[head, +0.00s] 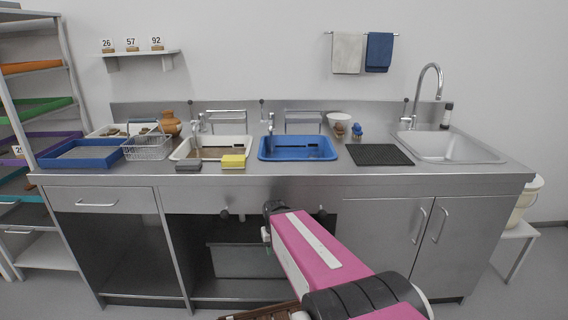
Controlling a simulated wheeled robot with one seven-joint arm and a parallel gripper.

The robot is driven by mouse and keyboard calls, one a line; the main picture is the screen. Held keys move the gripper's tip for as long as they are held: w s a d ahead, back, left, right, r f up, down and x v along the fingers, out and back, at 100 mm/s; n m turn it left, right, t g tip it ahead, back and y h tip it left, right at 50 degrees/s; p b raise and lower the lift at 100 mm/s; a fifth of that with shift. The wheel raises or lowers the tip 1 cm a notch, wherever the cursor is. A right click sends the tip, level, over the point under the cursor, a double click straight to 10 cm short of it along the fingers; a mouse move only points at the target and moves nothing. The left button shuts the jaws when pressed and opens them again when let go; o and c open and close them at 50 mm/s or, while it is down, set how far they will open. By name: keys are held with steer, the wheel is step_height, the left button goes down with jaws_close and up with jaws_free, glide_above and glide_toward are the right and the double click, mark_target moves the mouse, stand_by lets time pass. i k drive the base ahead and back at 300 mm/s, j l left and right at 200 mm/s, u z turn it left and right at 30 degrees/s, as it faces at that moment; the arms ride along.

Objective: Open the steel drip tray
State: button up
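A grey steel panel (240,262) shows low inside the dark open bay under the two basins; it may be the drip tray, but I cannot tell for sure. My pink arm reaches from the bottom right toward the front of this bay and covers its right part. The arm's far end is a dark joint just below the counter edge. My gripper's fingers do not show. A steel drawer front with a bar handle (97,203) is shut at the left of the counter.
The steel counter carries a white basin (181,156), a blue basin (297,155), a wire basket (147,148), a blue tray (82,160), a yellow sponge (233,162) and a black mat (378,155). Shut cupboard doors (385,235) are at right. Shelves (52,75) stand at left.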

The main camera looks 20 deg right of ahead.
mark_target(31, 215)
steer(key=k+j+z, duration=0.1)
steer(key=j, duration=0.3)
steer(key=k+j+z, duration=0.1)
steer(key=j, duration=0.25)
steer(key=k+j, duration=0.1)
steer(key=j, duration=0.3)
steer(key=i+j+z, duration=0.1)
steer(key=j, duration=0.2)
steer(key=i+j+z, duration=0.2)
steer(key=j, duration=0.35)
steer(key=i+j+u, duration=0.1)
steer(key=u, duration=1.85)
steer(key=i+j+u, duration=0.15)
steer(key=i+u, duration=0.25)
steer(key=i, duration=0.35)
